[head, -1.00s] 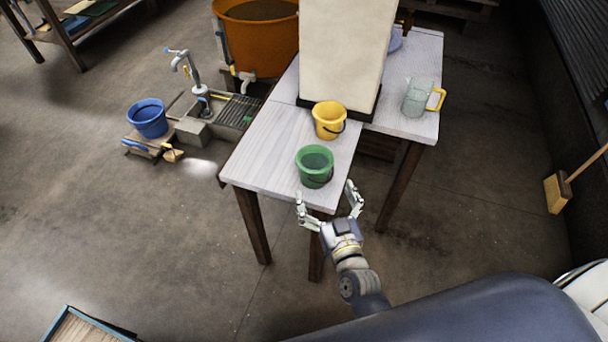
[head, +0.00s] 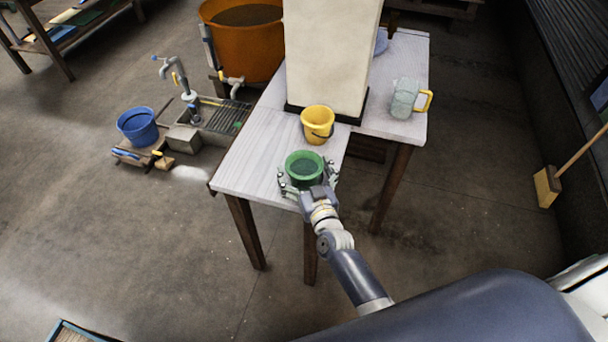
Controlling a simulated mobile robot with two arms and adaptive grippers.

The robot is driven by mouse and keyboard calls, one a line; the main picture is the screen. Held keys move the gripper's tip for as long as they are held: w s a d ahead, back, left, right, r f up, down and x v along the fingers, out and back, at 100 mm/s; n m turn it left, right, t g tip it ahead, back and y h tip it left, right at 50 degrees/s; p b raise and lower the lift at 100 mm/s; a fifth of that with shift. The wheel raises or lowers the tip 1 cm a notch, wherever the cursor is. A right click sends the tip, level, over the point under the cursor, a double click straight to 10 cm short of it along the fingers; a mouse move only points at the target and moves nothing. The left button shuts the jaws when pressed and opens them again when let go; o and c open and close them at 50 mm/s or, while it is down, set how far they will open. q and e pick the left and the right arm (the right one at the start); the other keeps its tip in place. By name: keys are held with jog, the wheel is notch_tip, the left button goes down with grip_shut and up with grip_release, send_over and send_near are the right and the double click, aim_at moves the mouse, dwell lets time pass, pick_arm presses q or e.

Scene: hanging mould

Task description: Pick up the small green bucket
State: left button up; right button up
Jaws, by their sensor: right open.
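The small green bucket (head: 304,166) stands upright near the front edge of the whitish wooden table (head: 246,166). My right gripper (head: 307,178) is open, with one finger on the left side of the bucket and the other on its right side. I cannot tell whether the fingers touch the bucket. The gripper's palm covers the lower front of the bucket. My left gripper is not in view.
A yellow bucket (head: 317,122) stands just behind the green one. Behind it is a tall cream block (head: 328,55) on a dark base. A clear jug (head: 405,98) with a yellow handle stands at the right. A blue bucket (head: 138,126) is at the left, off the table.

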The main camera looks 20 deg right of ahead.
aim_at(306, 162)
jog(key=shift+c, duration=0.8)
jog(key=c, duration=1.3)
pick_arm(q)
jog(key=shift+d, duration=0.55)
pick_arm(e)
jog(key=shift+r, duration=0.1)
jog(key=shift+r, duration=0.5)
jog(key=s+d+r+b, duration=0.1)
jog(key=s+d+r, duration=0.15)
jog(key=s, duration=0.45)
jog(key=s+d+r+b, duration=0.15)
jog(key=s+d, duration=0.25)
jog(key=s, duration=0.4)
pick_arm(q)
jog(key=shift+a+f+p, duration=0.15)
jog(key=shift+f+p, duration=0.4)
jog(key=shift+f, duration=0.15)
pick_arm(e)
jog(key=s+a+r, duration=0.2)
jog(key=s+r, duration=0.1)
jog(key=r, duration=0.2)
jog(key=s+a+r, duration=0.2)
jog(key=s+r, duration=0.1)
jog(key=r, duration=0.3)
jog(key=shift+s+a+r, duration=0.25)
jog(key=shift+a+r, duration=0.05)
